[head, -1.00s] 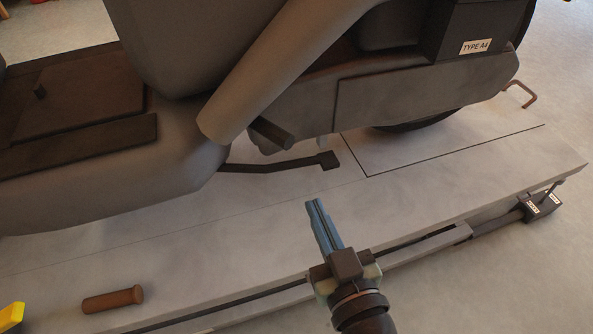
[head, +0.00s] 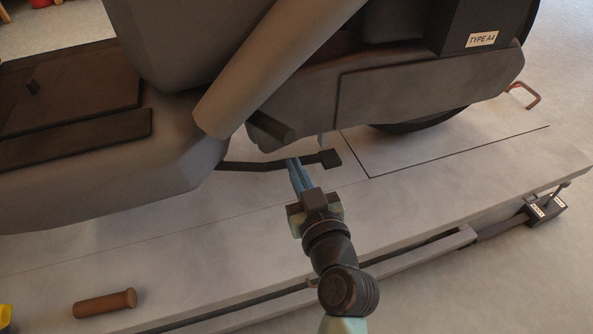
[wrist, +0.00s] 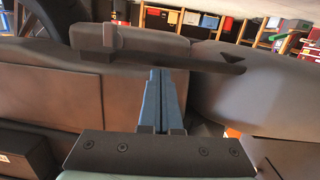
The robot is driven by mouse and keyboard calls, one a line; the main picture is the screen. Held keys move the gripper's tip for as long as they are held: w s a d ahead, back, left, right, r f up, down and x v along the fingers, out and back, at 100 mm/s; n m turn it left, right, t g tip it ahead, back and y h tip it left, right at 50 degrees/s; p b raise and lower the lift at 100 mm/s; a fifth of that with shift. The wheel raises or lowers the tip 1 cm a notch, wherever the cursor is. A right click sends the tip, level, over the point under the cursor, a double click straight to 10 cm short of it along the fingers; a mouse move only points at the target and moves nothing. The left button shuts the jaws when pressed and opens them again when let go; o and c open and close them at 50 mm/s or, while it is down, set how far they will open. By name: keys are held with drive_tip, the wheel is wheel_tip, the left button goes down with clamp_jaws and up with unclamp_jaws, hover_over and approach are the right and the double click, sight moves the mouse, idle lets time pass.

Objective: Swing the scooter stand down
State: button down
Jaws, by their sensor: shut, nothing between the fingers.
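The scooter (head: 180,70) stands on the grey lift platform (head: 230,235). Its stand (head: 265,165) is a dark bar with a square foot, running roughly level under the scooter's body, clear above the platform. In the wrist view the stand (wrist: 190,53) crosses ahead of my fingers. My gripper (head: 293,163) is shut and empty. Its blue fingertips are at the bar, left of the square foot, overlapping it in the head view. I cannot tell whether they touch it. The fingers also show in the wrist view (wrist: 160,80).
A brown cylindrical handle (head: 105,303) lies on the platform at lower left. A black pedal box (head: 545,208) is by the platform's right end. A dark exhaust-like tube (head: 271,127) and the rear wheel (head: 420,122) are close above and right.

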drive_tip(key=w+a+f+m+g+y+b, duration=0.2)
drive_tip(key=f+y+b, duration=0.4)
drive_tip(key=f+b, duration=0.4)
drive_tip(key=w+m+b, duration=0.1)
drive_tip(key=w+b, duration=0.1)
drive_tip(key=b, duration=0.2)
drive_tip(key=shift+w+a+f+b, duration=0.2)
drive_tip(key=shift+w+f+b, duration=0.15)
drive_tip(key=shift+w+b, duration=0.05)
drive_tip(key=shift+a+f+y, duration=0.1)
drive_tip(key=shift+a+y, duration=0.1)
drive_tip(key=shift+y, duration=0.2)
